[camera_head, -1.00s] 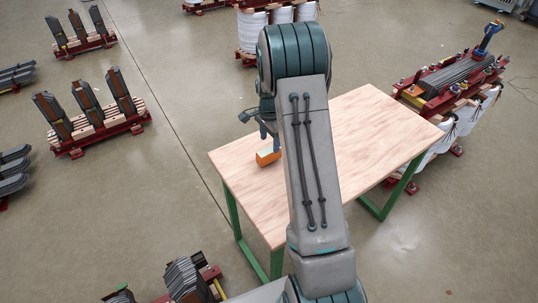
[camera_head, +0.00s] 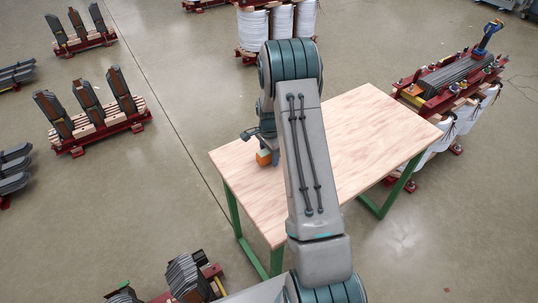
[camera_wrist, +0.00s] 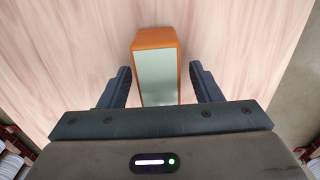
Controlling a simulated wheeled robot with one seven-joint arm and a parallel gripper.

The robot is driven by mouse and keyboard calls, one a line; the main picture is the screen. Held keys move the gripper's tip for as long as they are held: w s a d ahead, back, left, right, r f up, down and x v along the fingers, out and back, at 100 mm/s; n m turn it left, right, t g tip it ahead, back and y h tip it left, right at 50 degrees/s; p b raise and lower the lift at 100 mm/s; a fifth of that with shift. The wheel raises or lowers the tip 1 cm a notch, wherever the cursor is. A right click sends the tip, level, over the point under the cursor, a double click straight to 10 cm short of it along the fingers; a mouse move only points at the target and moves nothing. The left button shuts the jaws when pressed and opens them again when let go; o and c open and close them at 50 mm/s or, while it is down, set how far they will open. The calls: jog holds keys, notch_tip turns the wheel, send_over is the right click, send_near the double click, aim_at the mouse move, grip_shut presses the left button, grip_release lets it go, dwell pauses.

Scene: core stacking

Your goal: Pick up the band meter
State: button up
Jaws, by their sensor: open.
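The band meter is an orange box (camera_wrist: 156,38) with a pale grey-green face on top, lying on the wooden table. In the wrist view it sits between the two dark fingers of my gripper (camera_wrist: 160,84), with a gap on each side. My gripper is open, and its fingers reach down along the near part of the box. In the head view the orange box (camera_head: 263,158) shows near the table's left edge, partly hidden under my gripper. The box's near end is hidden by my gripper's body in the wrist view.
The wooden table (camera_head: 365,130) has green legs and is otherwise clear. A red-framed core with white coils (camera_head: 450,80) stands beyond its right side. Racks of dark plates (camera_head: 90,115) stand on the floor to the left.

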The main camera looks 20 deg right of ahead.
jog(key=shift+f+b, duration=0.25)
jog(key=shift+b, duration=0.15)
dwell(0.4)
jog(key=c, duration=1.2)
